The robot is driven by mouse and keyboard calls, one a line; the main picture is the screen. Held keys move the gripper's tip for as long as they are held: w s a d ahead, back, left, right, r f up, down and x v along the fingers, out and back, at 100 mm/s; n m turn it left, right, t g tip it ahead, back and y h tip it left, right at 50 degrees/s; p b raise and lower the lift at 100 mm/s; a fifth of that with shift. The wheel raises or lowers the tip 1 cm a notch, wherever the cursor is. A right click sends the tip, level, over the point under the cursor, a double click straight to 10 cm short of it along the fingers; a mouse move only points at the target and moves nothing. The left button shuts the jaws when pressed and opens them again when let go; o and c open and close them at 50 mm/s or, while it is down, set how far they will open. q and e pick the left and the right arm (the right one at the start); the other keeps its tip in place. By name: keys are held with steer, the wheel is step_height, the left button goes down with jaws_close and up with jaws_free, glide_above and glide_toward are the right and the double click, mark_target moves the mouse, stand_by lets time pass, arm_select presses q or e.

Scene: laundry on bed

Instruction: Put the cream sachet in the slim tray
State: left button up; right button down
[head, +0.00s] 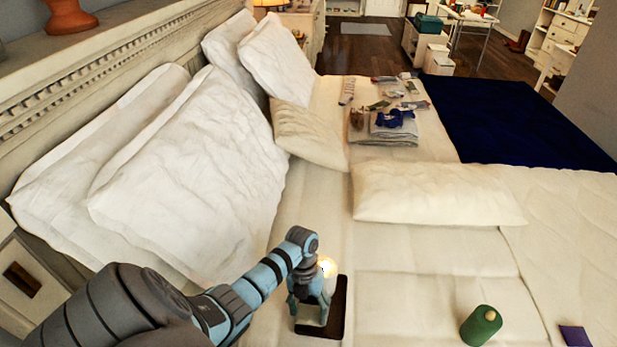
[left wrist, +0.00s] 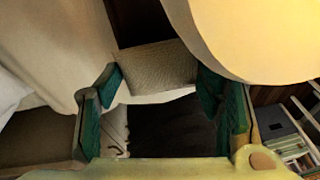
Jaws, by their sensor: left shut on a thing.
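The slim tray (head: 338,325) is dark brown and lies on the bed at the bottom middle of the head view. My left gripper (head: 310,312) points down over it and covers part of it. It is shut on the cream sachet (head: 313,314). In the left wrist view the woven sachet (left wrist: 160,68) spans between the teal fingertips of my left gripper (left wrist: 160,88). A dark surface shows below the sachet. I cannot tell whether the sachet touches the tray. My right gripper is in neither view.
A glowing round lamp (head: 327,267) stands close beside the left gripper and looms large in the wrist view (left wrist: 265,35). A green cylinder (head: 481,326) and a purple item (head: 575,335) lie to the right. White pillows (head: 195,170) fill the left; folded laundry (head: 385,128) lies farther back.

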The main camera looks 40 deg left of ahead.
arm_select(q)
steer(key=shift+f, duration=0.1)
steer(key=shift+f, duration=0.25)
steer(key=o, duration=0.9)
steer(key=shift+r, duration=0.1)
steer(key=shift+r, duration=0.25)
steer(key=p+v, duration=0.2)
steer(key=v, duration=1)
